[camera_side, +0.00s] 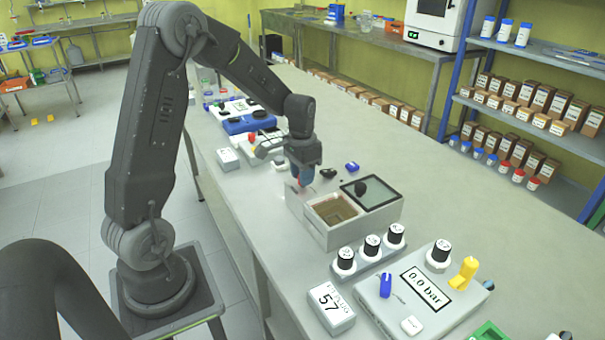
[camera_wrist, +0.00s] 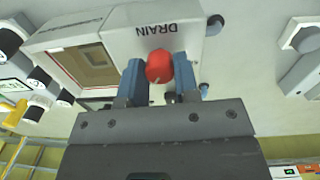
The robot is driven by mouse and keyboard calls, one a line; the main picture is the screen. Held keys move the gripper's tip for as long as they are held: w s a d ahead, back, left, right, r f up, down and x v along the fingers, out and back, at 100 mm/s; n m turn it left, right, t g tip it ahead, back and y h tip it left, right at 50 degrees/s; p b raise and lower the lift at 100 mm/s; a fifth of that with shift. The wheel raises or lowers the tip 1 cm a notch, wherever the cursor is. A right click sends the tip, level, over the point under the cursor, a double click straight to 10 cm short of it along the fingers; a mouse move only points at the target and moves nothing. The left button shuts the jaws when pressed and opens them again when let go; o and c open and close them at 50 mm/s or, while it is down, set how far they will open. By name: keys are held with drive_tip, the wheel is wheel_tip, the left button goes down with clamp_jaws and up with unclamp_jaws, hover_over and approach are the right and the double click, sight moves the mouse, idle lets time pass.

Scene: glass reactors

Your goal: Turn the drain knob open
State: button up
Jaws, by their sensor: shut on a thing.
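The red drain knob (camera_wrist: 158,66) sits in the wrist view below the word DRAIN on the light grey housing of a box-shaped device (camera_wrist: 115,20). My gripper (camera_wrist: 160,75) has its two blue fingers on either side of the knob, shut on it. In the side view my gripper (camera_side: 303,180) reaches down to the left end of the same device (camera_side: 335,238), which has an open brown basin and a dark glass lid with a black knob. The drain knob is mostly hidden by the fingers there.
Black-capped bottles (camera_side: 372,246) stand in front of the device, near a pressure box (camera_side: 425,300) reading 0.0 bar with a yellow valve. A blue stirrer unit (camera_side: 247,118) stands behind my gripper.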

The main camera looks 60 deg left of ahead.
drive_tip(key=shift+m, duration=1.1)
drive_tip(key=o, duration=0.9)
drive_tip(key=shift+o, duration=0.2)
drive_tip(key=shift+r, duration=0.1)
wheel_tip(320, 180, up, 14)
drive_tip(key=shift+a, duration=0.25)
drive_tip(key=shift+d, duration=0.1)
